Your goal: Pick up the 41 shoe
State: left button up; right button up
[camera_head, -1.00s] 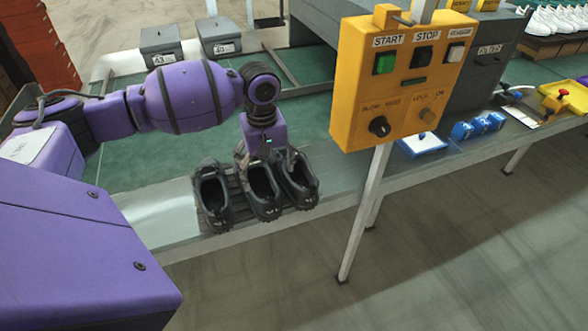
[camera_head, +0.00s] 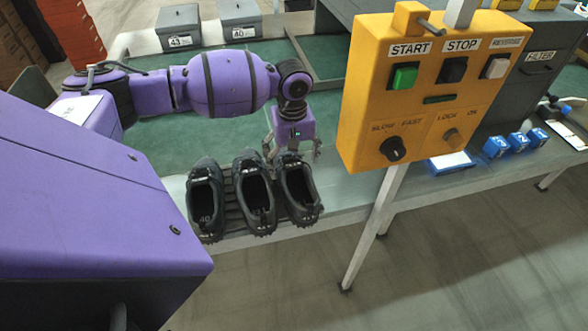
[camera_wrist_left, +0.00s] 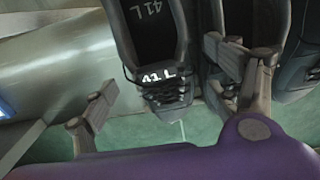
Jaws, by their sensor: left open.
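Three dark shoes stand side by side at the near edge of the table. The rightmost in the head view is the 41 shoe (camera_head: 301,196); its "41 L" marks show in the left wrist view (camera_wrist_left: 160,85). The middle shoe (camera_head: 256,196) is beside it, and the left shoe (camera_head: 205,205) reads 40. My left gripper (camera_head: 292,153) is open at the laced toe end of the 41 shoe. In the left wrist view its fingers (camera_wrist_left: 163,85) are spread on either side of that shoe, one close to the neighbouring shoe. My right gripper is not in view.
A yellow control panel (camera_head: 430,90) on a post stands close to the right of the shoes. Grey boxes marked 43 (camera_head: 179,26) and 40 (camera_head: 240,20) stand at the back. Small blue blocks (camera_head: 518,143) lie farther right. The green surface behind the shoes is mostly clear.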

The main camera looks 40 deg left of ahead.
pick_arm(q)
notch_tip(320, 180, down, 2)
jog(key=shift+w+f, duration=0.15)
jog(key=shift+f, duration=0.1)
jog(key=shift+r, duration=0.1)
jog(key=c, duration=1.8)
